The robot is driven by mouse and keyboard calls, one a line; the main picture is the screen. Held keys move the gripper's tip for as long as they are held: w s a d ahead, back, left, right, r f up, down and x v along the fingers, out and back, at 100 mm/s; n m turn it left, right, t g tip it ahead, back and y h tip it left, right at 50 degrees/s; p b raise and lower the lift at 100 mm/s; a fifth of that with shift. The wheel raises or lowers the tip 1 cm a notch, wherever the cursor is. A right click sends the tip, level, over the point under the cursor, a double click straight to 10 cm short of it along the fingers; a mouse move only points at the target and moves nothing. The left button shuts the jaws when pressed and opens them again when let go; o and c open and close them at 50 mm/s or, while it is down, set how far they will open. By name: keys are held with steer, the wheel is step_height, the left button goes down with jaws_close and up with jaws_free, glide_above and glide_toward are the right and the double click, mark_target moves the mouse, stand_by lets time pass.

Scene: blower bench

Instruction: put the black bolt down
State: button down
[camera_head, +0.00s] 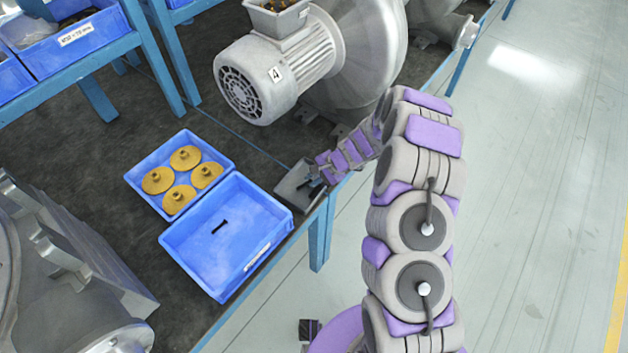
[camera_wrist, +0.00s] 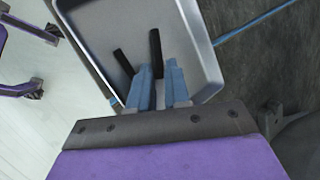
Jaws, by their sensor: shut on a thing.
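My gripper (camera_wrist: 161,88) is shut on a black bolt (camera_wrist: 155,48), which sticks out past the fingertips over a small grey tray (camera_wrist: 205,45). A second black bolt (camera_wrist: 124,62) shows just left of the fingers, within the tray's outline. In the head view my gripper (camera_head: 316,181) is low at the grey tray (camera_head: 288,198), at the bench edge. Whether the held bolt touches the tray floor I cannot tell. Another black bolt (camera_head: 220,226) lies in the larger blue bin (camera_head: 190,262).
A smaller blue bin (camera_head: 139,181) holds several yellow flanged parts (camera_head: 186,158). A large grey blower with motor (camera_head: 262,80) stands close behind the tray. Another metal machine (camera_head: 70,290) is at lower left. Dark bench top is free left of the blower.

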steer(key=shift+s+f, duration=0.15)
steer(key=shift+f, duration=0.25)
steer(key=shift+s+d+f+b, duration=0.1)
steer(key=shift+s+f+b, duration=0.1)
steer(key=shift+f+b, duration=0.15)
steer(key=c, duration=1.4)
jaws_free()
steer(key=shift+s, duration=0.15)
steer(key=shift+o, duration=0.2)
steer(key=shift+r+p, duration=0.45)
steer(key=shift+p, duration=0.1)
steer(key=w+p+v, duration=0.1)
steer(key=p+v, duration=0.1)
steer(key=v, duration=1)
steer(key=shift+r, duration=0.15)
